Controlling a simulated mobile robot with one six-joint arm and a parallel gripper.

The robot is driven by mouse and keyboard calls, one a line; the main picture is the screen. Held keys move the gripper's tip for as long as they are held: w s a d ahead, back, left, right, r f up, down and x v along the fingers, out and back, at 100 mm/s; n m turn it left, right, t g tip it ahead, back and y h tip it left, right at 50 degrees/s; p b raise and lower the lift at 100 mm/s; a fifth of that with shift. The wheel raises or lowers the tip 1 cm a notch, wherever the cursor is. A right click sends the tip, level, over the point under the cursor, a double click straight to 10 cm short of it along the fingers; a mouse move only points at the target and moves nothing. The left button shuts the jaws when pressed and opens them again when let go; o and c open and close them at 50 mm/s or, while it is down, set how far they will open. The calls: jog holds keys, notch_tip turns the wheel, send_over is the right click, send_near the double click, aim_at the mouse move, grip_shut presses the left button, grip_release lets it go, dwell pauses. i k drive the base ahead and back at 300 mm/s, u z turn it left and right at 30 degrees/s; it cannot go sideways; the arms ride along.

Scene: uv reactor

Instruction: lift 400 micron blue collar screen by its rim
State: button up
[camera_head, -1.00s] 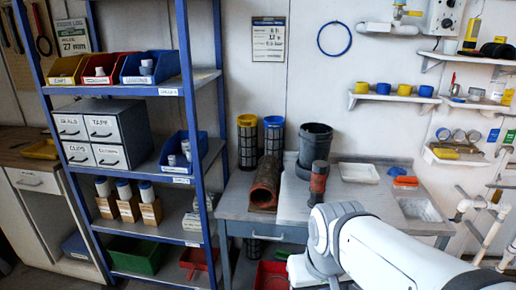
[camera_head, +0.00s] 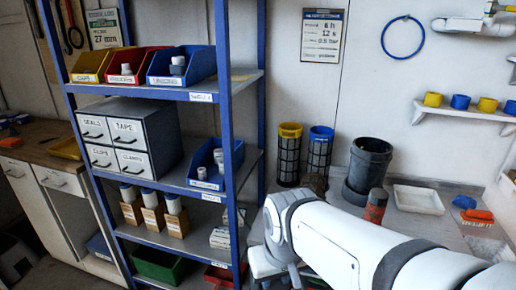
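Two mesh cylinder screens stand upright side by side at the back of the bench. The blue collar screen (camera_head: 319,152) is on the right, with a blue rim and dark mesh. The yellow collar screen (camera_head: 289,155) is on its left. My white arm reaches in from the lower right, in front of the bench and below the screens. The arm hides part of the bench in front of the screens. I cannot read a micron marking on either screen.
A dark grey pot (camera_head: 367,168) stands right of the blue collar screen, with a red-and-dark cylinder (camera_head: 375,206) before it. A white tray (camera_head: 418,199) lies further right. A blue-framed shelf (camera_head: 224,110) stands close on the left. A wall shelf (camera_head: 462,112) holds yellow and blue caps.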

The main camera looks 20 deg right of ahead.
aim_at(321, 138)
jog(key=z, duration=0.15)
jog(key=i, duration=0.9)
jog(key=z, duration=0.55)
